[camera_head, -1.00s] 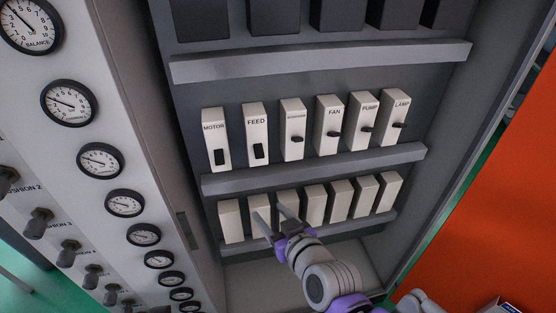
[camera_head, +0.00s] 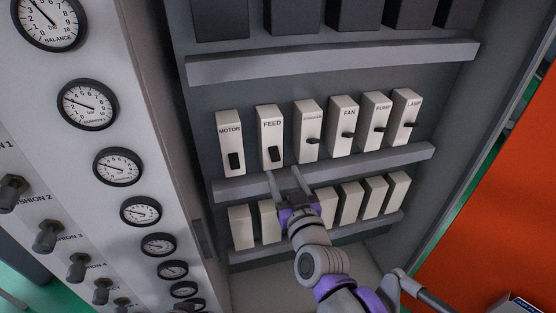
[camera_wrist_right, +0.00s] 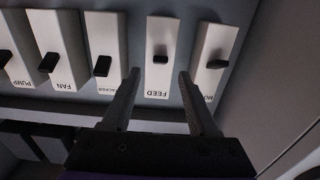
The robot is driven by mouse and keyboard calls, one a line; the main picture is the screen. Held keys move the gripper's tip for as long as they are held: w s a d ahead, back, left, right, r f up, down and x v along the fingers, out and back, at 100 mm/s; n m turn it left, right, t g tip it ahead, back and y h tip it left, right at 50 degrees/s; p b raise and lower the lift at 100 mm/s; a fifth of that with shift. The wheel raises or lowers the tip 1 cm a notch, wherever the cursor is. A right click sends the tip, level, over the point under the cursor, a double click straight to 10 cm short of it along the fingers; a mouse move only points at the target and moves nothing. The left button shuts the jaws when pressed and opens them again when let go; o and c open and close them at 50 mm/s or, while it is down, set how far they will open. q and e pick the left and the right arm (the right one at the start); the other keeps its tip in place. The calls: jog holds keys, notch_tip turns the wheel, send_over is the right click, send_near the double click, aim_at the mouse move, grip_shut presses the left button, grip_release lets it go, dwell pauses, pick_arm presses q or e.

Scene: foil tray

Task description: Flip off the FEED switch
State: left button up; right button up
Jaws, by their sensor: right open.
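The FEED switch (camera_head: 271,137) is a cream block in the middle row of the cabinet, second from the left, with a dark lever on its lower half. My right gripper (camera_head: 282,173) is open and empty, its fingertips just below the FEED switch in the head view. In the right wrist view, which is upside down, the two fingers (camera_wrist_right: 159,75) appear on either side of the FEED switch (camera_wrist_right: 160,85) and its lever. I cannot tell whether they touch the block. My left gripper is not in view.
The MOTOR switch (camera_head: 230,143) stands left of FEED and a further labelled switch (camera_head: 306,131) right of it. A grey ledge (camera_head: 330,171) runs under this row, with blank cream blocks (camera_head: 349,203) below. A gauge panel (camera_head: 118,167) is at the left.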

aim_at(276, 159)
jog(key=x, duration=0.6)
jog(key=shift+p, duration=0.35)
jog(key=shift+s, duration=0.1)
grip_shut()
